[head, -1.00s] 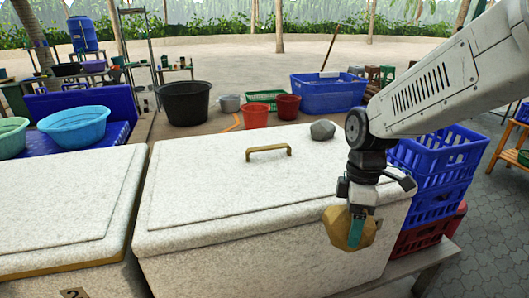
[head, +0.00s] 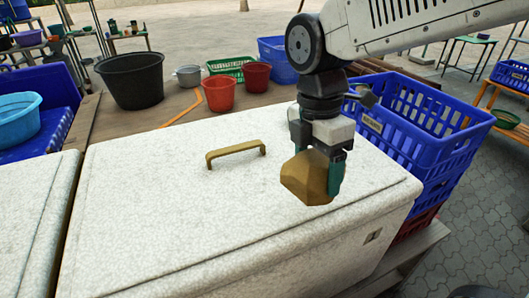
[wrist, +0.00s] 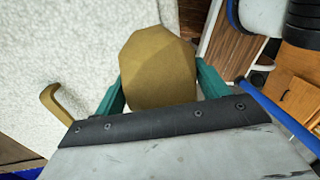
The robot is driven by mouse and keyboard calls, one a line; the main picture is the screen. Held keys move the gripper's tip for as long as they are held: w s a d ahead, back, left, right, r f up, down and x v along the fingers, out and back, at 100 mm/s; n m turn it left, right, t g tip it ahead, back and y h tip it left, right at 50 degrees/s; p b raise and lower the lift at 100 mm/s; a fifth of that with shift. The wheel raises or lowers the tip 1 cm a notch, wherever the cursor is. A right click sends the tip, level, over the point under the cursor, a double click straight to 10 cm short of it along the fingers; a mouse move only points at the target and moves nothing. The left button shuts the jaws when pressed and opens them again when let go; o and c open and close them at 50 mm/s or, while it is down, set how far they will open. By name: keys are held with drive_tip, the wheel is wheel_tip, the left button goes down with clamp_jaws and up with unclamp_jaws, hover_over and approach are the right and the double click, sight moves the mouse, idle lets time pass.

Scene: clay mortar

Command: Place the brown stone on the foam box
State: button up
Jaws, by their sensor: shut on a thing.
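The brown stone (head: 308,178) is a faceted tan-brown lump. My gripper (head: 322,172) is shut on it, with a teal finger along its side. In the wrist view the stone (wrist: 158,68) sits between the two teal fingers of my gripper (wrist: 160,85). The white speckled foam box (head: 180,215) has a closed lid with a brass-coloured handle (head: 236,152). In the head view the stone appears over the right part of the lid, right of the handle. Whether it touches the lid cannot be told.
Blue crates (head: 415,120) stand at the right of the foam box. A black tub (head: 132,80), red buckets (head: 219,93) and a green basket (head: 231,67) stand behind it. Another white box (head: 28,205) is at the left. The lid left of the handle is clear.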

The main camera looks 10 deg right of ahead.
drive_tip(key=w+d, duration=0.3)
drive_tip(key=w, duration=0.1)
drive_tip(key=w+d+f, duration=0.1)
drive_tip(key=w+d, duration=0.2)
drive_tip(key=w, duration=0.1)
drive_tip(key=w+d, duration=0.3)
drive_tip(key=w, duration=0.2)
drive_tip(key=shift+d+f, duration=0.15)
drive_tip(key=shift+f, duration=1.85)
drive_tip(key=shift+f, duration=0.1)
drive_tip(key=o, duration=1.8)
drive_tip(key=shift+f, duration=0.1)
